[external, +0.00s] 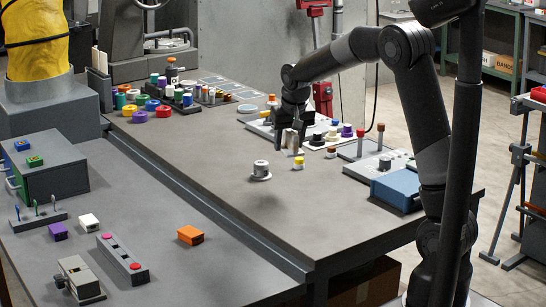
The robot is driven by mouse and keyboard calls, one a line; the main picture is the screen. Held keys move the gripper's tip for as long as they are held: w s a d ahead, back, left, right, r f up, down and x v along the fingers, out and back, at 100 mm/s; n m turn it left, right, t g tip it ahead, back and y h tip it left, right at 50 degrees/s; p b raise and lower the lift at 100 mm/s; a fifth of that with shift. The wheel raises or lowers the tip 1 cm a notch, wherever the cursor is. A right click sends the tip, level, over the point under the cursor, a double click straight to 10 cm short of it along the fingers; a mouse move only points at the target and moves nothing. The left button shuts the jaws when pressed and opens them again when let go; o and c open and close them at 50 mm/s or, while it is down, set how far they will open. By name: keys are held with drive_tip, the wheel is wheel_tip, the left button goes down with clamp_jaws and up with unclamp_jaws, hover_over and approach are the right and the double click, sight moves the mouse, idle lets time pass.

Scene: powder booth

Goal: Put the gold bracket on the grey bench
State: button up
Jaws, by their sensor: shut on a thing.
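My gripper (292,140) is above the far right part of the large grey-brown bench top (235,165). It points down and is shut on a small piece, grey to tan, mostly hidden by the fingers. I cannot tell whether this piece is the gold bracket, and I see no clearly gold bracket elsewhere. A dark shadow lies on the bare bench top in front of the gripper. A second, greyer bench top (145,262) runs along the front left, across a raised dark edge.
A white-grey knob (261,170) and a small yellow piece (298,163) stand below the gripper. A blue box (398,190) is at right. Colored rings and jars crowd the back left. An orange block (190,235) lies front left. The large bench's middle is clear.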

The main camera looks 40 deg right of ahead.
drive_tip(key=w+a+n, duration=0.2)
drive_tip(key=w+a, duration=0.3)
drive_tip(key=a, duration=0.2)
drive_tip(key=w+a+n, duration=0.2)
drive_tip(key=w+a, duration=0.3)
drive_tip(key=a, duration=0.3)
drive_tip(key=n+y, duration=0.2)
drive_tip(key=n, duration=0.2)
hover_over(114, 231)
drive_tip(key=d, duration=0.2)
drive_tip(key=f, duration=1.2)
drive_tip(key=shift+s+a, duration=0.25)
drive_tip(key=shift+s, duration=0.15)
drive_tip(key=shift+a+f, duration=0.2)
drive_tip(key=shift+a, duration=0.3)
drive_tip(key=shift+f, duration=2)
